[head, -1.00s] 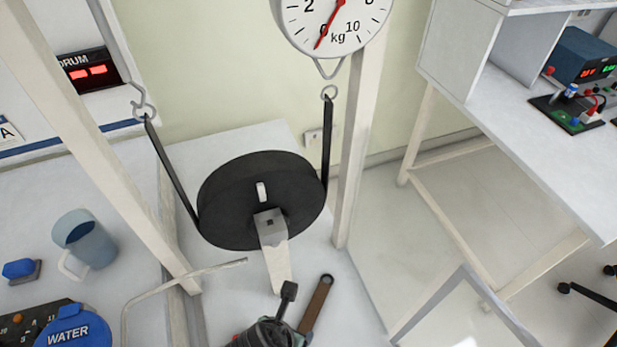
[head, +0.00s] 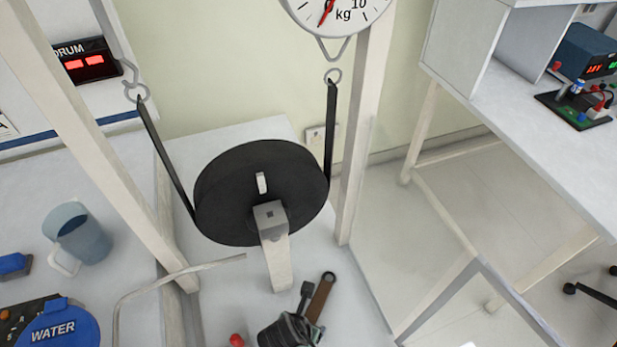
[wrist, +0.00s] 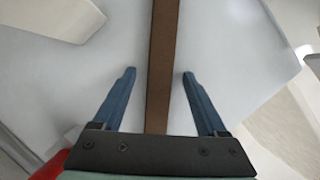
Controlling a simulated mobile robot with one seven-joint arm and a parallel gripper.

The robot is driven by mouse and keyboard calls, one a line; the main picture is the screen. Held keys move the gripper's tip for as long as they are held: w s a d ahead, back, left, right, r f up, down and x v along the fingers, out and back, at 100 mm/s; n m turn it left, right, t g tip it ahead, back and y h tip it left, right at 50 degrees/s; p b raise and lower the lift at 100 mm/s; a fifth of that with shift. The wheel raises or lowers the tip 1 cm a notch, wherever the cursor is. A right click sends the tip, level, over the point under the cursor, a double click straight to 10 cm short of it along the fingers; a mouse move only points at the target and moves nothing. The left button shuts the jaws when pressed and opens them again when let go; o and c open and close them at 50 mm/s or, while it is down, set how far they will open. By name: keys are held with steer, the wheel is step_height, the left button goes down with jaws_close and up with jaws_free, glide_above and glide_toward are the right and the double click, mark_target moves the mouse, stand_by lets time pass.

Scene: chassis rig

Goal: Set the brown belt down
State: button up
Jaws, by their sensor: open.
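The brown belt (head: 322,298) is a narrow strip with a hole near its far end, on the white tabletop in front of the drum. In the wrist view the belt (wrist: 162,45) runs straight up the picture between the two blue fingers. My gripper (wrist: 159,74) is open, with a gap on each side of the belt. In the head view my gripper (head: 304,300) is at the belt's left side, and it hides the belt's near end.
A black drum (head: 225,200) on a grey stand carries a black belt (head: 330,140) up to a hook under a dial scale (head: 340,12). White posts (head: 358,150) flank it. A blue-grey jug (head: 85,235) and a blue WATER lid (head: 55,328) are at left.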

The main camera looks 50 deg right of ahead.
jaws_close()
stand_by(0.3)
